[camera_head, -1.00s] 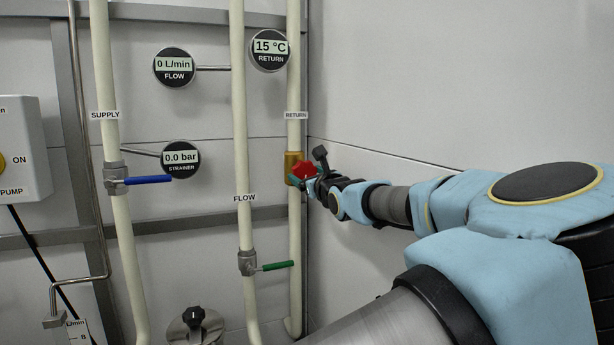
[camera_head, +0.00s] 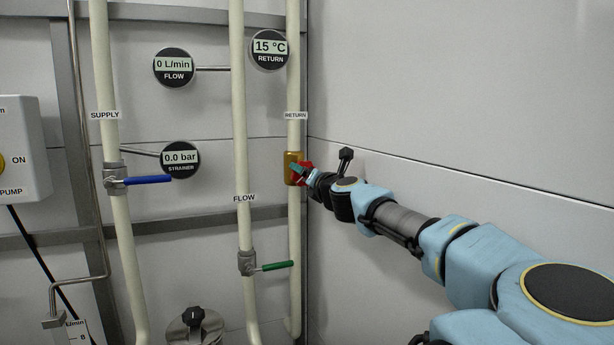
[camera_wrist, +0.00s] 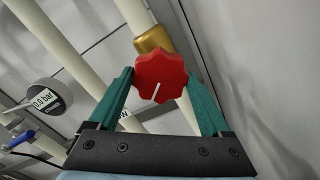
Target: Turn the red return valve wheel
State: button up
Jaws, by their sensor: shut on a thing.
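The red return valve wheel (camera_wrist: 161,77) is a scalloped knob with a white pointer line on its face. It sits on a brass valve body (camera_wrist: 153,38) on the return pipe. In the wrist view my gripper (camera_wrist: 160,85) has its two green fingers on either side of the wheel, shut on it. The pointer line slants from the wheel's centre toward the lower left. In the head view the wheel (camera_head: 306,172) is partly hidden by my gripper (camera_head: 301,171), which reaches in from the right. The brass body (camera_head: 292,168) is in clear view there.
A wall (camera_head: 450,100) stands close to the right of the return pipe. The flow pipe's green lever (camera_head: 277,266) is below left. The supply pipe's blue lever (camera_head: 148,180) is farther left. Gauges read 15 °C (camera_head: 269,48), 0 L/min (camera_head: 174,66) and 0.0 bar (camera_head: 180,159).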

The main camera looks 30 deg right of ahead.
jog(key=shift+f+m, duration=0.15)
jog(key=shift+m, duration=1.05)
jog(key=o, duration=1.2)
